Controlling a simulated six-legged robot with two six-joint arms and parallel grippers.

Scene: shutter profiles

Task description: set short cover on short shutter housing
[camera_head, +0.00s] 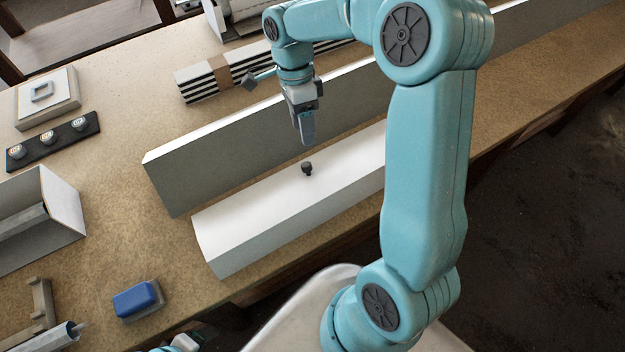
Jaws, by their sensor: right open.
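A long white profile with a small black knob (308,169) on its top lies near the table's front edge; I take it for the short cover (255,217), but cannot tell whether anything is under it. Behind it stands a longer, taller grey-white profile (200,166), possibly a shutter housing. Which piece is the short housing I cannot tell for sure. My right gripper (306,128) is open and points down, above and behind the knob, apart from it. My left gripper does not clearly show.
A black strip with several round knobs (48,142), a blue block (137,300) and a beige plate with a handle (47,96) lie nearby. Striped slats (200,84) lie behind. Bare tabletop is at left centre.

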